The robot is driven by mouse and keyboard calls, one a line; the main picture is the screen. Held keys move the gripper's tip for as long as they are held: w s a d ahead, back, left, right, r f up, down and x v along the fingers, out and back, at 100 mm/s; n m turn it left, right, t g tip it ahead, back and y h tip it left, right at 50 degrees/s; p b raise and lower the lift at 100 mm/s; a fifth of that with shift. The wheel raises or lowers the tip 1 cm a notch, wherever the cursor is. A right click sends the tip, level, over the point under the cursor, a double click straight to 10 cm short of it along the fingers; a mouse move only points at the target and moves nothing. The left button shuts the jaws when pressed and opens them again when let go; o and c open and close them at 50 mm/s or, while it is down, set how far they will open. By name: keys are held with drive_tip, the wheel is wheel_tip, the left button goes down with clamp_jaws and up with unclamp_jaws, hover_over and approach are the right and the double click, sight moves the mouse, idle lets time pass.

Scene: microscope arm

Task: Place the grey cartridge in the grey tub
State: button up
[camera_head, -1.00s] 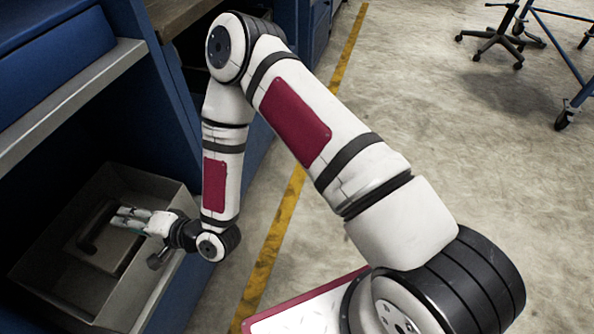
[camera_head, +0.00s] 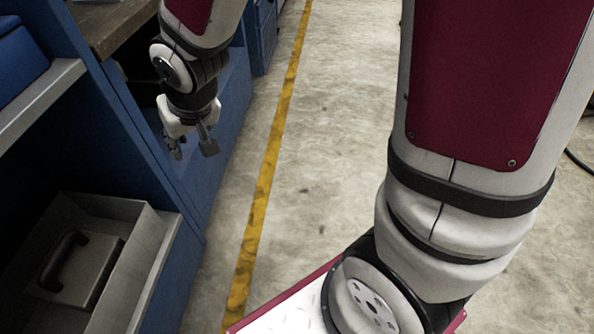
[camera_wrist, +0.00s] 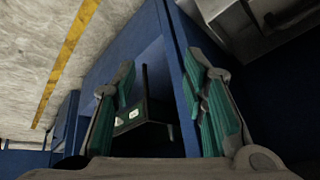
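The grey tub (camera_head: 148,243) stands on a low shelf at the lower left of the head view. Inside it lies a grey block with a dark handle (camera_head: 92,262), which looks like the grey cartridge. In the wrist view the tub (camera_wrist: 238,30) shows in part at the upper right, with the dark handle (camera_wrist: 290,14) at the picture's edge. My gripper (camera_head: 190,147) hangs above and beyond the tub, clear of it. Its fingers with teal pads (camera_wrist: 165,90) are spread, with nothing held between them.
A blue cabinet (camera_head: 188,170) with shelves runs along the left. A dark object with pale labels (camera_wrist: 140,115) shows beyond my fingers in the wrist view. A yellow line (camera_head: 262,185) crosses the open concrete floor to the right.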

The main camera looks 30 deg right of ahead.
drive_tip(key=s+d+r+g, duration=0.1)
drive_tip(key=s+d+r, duration=0.3)
drive_tip(key=s, duration=0.6)
drive_tip(key=s+d+r+g+h, duration=0.1)
drive_tip(key=s+d+r, duration=0.3)
drive_tip(key=s, duration=0.6)
drive_tip(key=s+d+r+g, duration=0.3)
drive_tip(key=s+d+r, duration=0.1)
drive_tip(key=s, duration=0.6)
drive_tip(key=shift+s+h, duration=0.2)
drive_tip(key=shift+h, duration=0.1)
